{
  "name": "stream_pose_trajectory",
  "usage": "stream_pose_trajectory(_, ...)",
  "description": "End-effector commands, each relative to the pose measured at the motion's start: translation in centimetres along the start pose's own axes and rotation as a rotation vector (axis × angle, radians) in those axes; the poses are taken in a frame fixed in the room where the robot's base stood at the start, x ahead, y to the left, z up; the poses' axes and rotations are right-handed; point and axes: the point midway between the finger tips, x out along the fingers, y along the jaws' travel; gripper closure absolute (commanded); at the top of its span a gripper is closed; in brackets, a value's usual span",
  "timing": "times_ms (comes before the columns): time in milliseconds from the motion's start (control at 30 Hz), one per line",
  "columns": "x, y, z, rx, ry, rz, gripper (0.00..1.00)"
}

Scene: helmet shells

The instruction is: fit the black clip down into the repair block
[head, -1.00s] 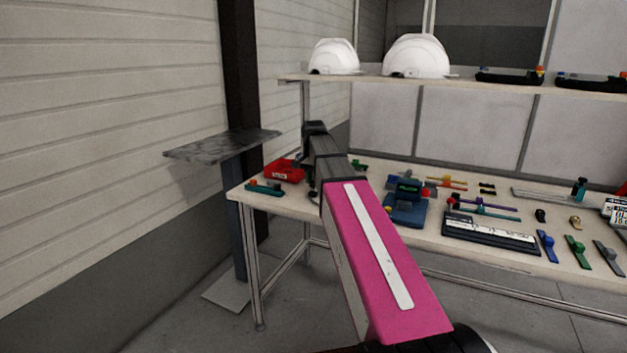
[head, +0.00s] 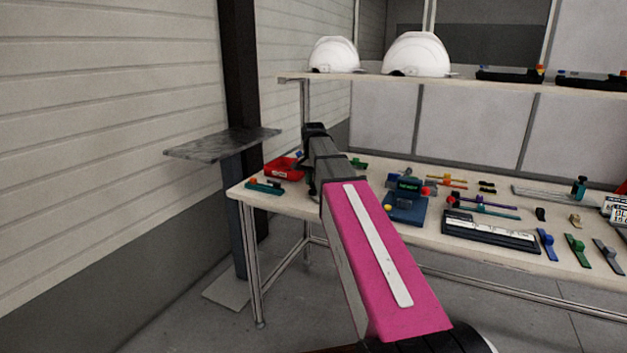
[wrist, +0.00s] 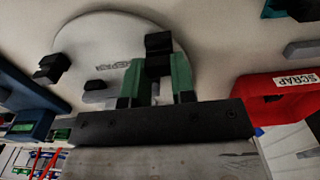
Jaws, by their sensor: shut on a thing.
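My gripper (wrist: 158,85) shows two green fingers in the wrist view, shut on a black clip (wrist: 158,45) that sticks out beyond the fingertips. Behind it lies a round pale plate (wrist: 115,38) with blurred lettering. Small black pieces (wrist: 50,68) show at the plate's left, apart from the clip. A blue block (wrist: 28,92) with a green label stands at the left edge; it seems to be the blue block (head: 405,208) on the table in the head view. I cannot tell for sure which is the repair block. In the head view my arm hides the gripper's tips and the clip.
A red scrap bin (wrist: 285,98) is at the right in the wrist view; in the head view this red bin (head: 284,168) is at the table's left end. A green tool (head: 264,187) lies in front of it. Several coloured tools and a black tray (head: 490,233) fill the right side.

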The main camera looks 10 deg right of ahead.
Motion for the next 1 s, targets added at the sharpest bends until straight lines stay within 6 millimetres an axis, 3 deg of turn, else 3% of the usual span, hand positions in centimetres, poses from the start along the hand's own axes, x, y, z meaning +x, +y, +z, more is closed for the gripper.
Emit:
stream_pose_trajectory(500,1.2,0.0,0.0,0.000,0.000,0.000,0.98)
stream_pose_trajectory(533,1.1,0.0,0.0,0.000,0.000,0.000,0.66)
stream_pose_trajectory(600,1.1,0.0,0.0,0.000,0.000,0.000,0.46)
stream_pose_trajectory(1000,0.5,0.0,0.0,0.000,0.001,-0.001,0.46)
